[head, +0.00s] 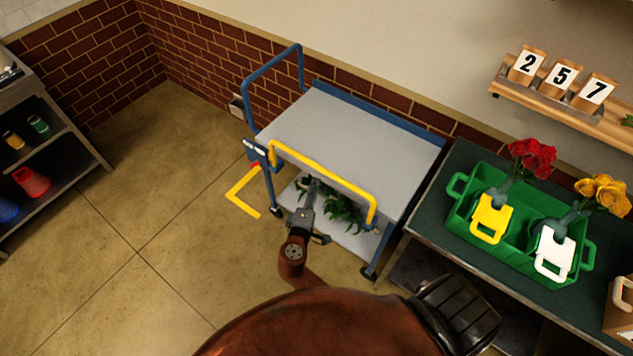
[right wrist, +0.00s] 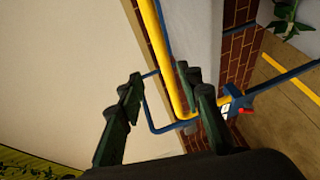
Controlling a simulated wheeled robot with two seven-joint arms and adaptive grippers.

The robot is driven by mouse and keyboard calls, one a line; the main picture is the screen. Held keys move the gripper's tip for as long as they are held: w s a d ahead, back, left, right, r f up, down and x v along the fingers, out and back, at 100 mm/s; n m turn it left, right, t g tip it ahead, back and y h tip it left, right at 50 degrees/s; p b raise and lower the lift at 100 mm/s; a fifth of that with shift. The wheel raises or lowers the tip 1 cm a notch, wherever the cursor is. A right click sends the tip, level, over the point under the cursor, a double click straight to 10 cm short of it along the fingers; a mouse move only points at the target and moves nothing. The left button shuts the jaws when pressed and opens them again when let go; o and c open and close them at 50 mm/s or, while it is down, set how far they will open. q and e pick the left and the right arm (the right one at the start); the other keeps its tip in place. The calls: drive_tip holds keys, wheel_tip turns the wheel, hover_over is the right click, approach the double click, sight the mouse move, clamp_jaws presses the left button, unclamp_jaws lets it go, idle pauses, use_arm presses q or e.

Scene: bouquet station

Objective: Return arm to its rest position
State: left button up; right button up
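My right gripper (head: 309,186) is at the front of the blue and grey cart (head: 345,140), close to its yellow rail (head: 322,174). In the right wrist view its two dark fingers (right wrist: 162,88) are spread apart. The yellow rail (right wrist: 162,50) runs through the view between and behind them, with no clear grip on it. Whether a finger touches the rail I cannot tell. My left gripper does not show in either view.
Green leaves (head: 343,208) lie on the cart's lower shelf; its top is bare. To the right, a green crate (head: 520,232) with red and yellow flowers stands on a dark table (head: 455,163). A shelf unit (head: 45,140) stands at left.

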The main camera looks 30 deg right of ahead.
drive_tip(key=shift+s+a, duration=0.2)
drive_tip(key=shift+a, duration=0.05)
idle(0.4)
drive_tip(key=s+f+g+y, duration=0.2)
drive_tip(key=s+f, duration=0.2)
drive_tip(key=f, duration=0.9)
drive_tip(key=s+f+n+g+y, duration=0.1)
drive_tip(key=s+f+g+y, duration=0.2)
drive_tip(key=f, duration=0.9)
drive_tip(key=s+f+y, duration=0.2)
drive_tip(key=s+f, duration=0.3)
drive_tip(key=f, duration=0.8)
drive_tip(key=s+d+f+m+g+y, duration=0.1)
drive_tip(key=s+f+m+g, duration=0.1)
drive_tip(key=s+f, duration=0.5)
drive_tip(key=s+d+f+m+g+y, duration=0.1)
drive_tip(key=s+f, duration=0.6)
drive_tip(key=s, duration=1.2)
drive_tip(key=s+d+f+m+g+y, duration=0.1)
drive_tip(key=s+f+m, duration=0.3)
drive_tip(key=s, duration=0.9)
wheel_tip(320, 180, down, 3)
drive_tip(key=shift+d+m+g+y, duration=0.4)
drive_tip(key=shift+g+y, duration=0.2)
drive_tip(key=shift+g, duration=0.3)
